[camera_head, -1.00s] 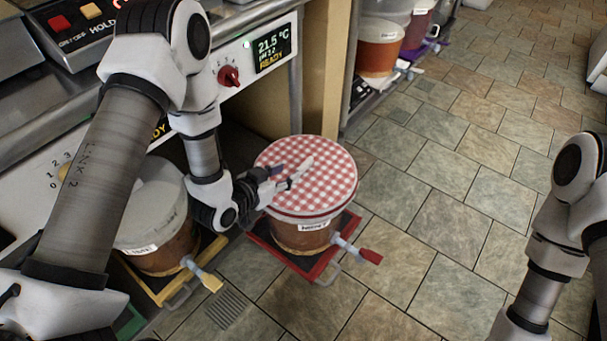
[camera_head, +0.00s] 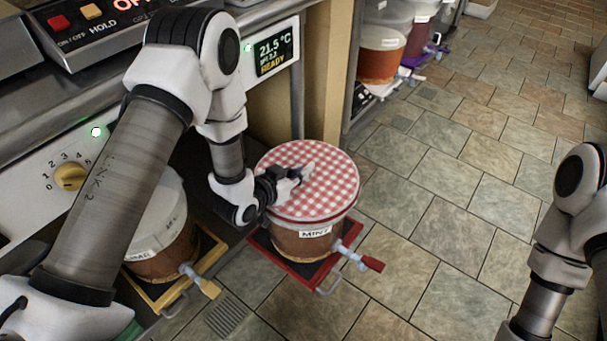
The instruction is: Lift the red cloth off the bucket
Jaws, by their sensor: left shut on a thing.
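The red-and-white checked cloth (camera_head: 325,185) lies over the top of the bucket (camera_head: 304,243), which carries a label reading "MINT". The bucket stands on a red tray (camera_head: 262,243) and has a red-handled tap at its lower right. My left gripper (camera_head: 300,176) is over the left-centre of the cloth, its fingertips at the cloth's surface, shut on the cloth. The cloth still looks flat over the bucket. The fingers partly hide the spot they hold. My right arm shows at the right edge, but its gripper is out of the picture.
A white-lidded bucket (camera_head: 158,215) on a yellow tray (camera_head: 213,244) stands close to the left, partly behind my left arm. A control counter (camera_head: 60,130) runs along the left. More buckets (camera_head: 381,55) stand at the back. The tiled floor at right (camera_head: 450,215) is clear.

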